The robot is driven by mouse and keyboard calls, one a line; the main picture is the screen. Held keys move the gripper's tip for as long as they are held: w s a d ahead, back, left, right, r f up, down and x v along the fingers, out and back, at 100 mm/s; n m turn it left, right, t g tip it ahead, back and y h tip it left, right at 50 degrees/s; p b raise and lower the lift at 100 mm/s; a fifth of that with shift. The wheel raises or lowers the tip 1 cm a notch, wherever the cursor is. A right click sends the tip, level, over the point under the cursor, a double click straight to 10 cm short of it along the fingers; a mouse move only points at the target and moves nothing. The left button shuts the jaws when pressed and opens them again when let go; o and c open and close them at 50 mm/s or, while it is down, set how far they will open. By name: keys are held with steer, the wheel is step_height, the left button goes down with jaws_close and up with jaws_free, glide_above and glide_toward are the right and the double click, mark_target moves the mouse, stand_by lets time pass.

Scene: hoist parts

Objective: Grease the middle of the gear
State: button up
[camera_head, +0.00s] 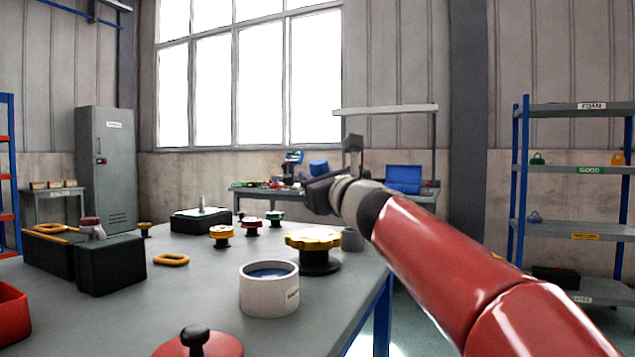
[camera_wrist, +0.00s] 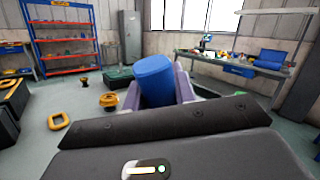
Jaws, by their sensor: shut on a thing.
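A yellow toothed gear (camera_head: 313,238) sits on a dark round hub near the right edge of the grey table. An open white pot (camera_head: 268,292) with dark blue content stands in front of it, its label partly turned away. My gripper (camera_head: 322,186) is raised above and behind the gear, apart from it. It is shut on a blue cylinder (camera_head: 318,167). In the wrist view the blue cylinder (camera_wrist: 154,80) stands between the two pale fingers, slightly tilted. The cylinder's lower end is hidden by the gripper, so I cannot tell what is on it.
The table (camera_head: 205,285) also bears black boxes (camera_head: 110,265), a yellow ring (camera_head: 171,260), small coloured knobs (camera_head: 222,236) and a red lid (camera_head: 198,345) with a black knob. A grey cup (camera_head: 352,239) is behind the gear. A workbench (camera_head: 270,188) and shelves (camera_head: 570,170) stand farther back.

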steer(key=shift+r+p, duration=2)
steer(key=shift+r, duration=0.55)
